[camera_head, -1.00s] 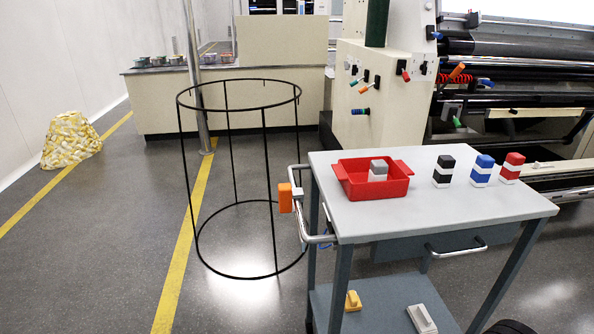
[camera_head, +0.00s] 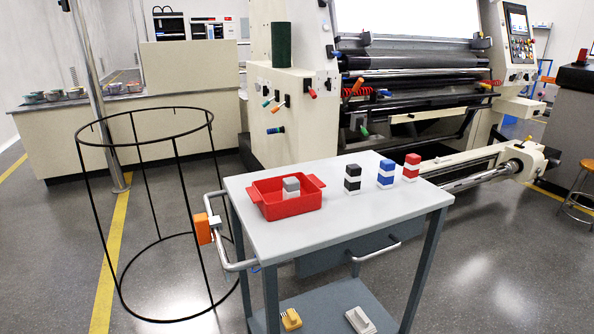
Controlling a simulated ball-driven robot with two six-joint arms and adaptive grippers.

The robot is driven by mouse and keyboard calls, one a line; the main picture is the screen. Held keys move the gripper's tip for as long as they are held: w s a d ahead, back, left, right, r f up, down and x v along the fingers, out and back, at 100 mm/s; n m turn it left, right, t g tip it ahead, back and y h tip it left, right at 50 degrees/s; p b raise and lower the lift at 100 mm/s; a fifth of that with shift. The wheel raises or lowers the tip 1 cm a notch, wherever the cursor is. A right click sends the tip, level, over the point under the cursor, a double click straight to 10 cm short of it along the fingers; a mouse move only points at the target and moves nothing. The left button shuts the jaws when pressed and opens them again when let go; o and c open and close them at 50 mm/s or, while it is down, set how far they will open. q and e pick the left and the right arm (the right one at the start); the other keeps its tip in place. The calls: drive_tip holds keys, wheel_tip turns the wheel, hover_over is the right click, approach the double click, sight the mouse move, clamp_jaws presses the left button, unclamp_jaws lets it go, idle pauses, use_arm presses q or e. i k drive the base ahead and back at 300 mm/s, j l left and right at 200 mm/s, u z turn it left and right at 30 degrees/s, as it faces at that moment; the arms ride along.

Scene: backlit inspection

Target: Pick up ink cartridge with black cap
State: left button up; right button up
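The ink cartridge with black cap (camera_head: 352,178) stands upright on the grey top of the cart (camera_head: 330,222), right of the red tray. It has black and white bands. A blue-capped cartridge (camera_head: 386,174) and a red-capped cartridge (camera_head: 411,167) stand to its right, apart from it. A grey-capped cartridge (camera_head: 291,187) stands inside the red tray (camera_head: 266,204). Neither of my grippers shows in the head view.
A black wire hoop frame (camera_head: 150,140) stands on the floor left of the cart. An orange block (camera_head: 202,229) sits at the cart's left handle. A large printing machine (camera_head: 400,80) is behind. The cart top's front part is bare.

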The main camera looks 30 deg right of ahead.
sight(353, 177)
drive_tip(key=k+z, duration=0.15)
drive_tip(key=z, duration=1.2)
drive_tip(key=i+j, duration=0.15)
drive_tip(key=j, duration=0.3)
drive_tip(key=i+j+z, duration=0.15)
drive_tip(key=j, duration=0.7)
drive_tip(key=i+j+z, duration=0.1)
drive_tip(key=j, duration=0.35)
drive_tip(key=i, duration=0.05)
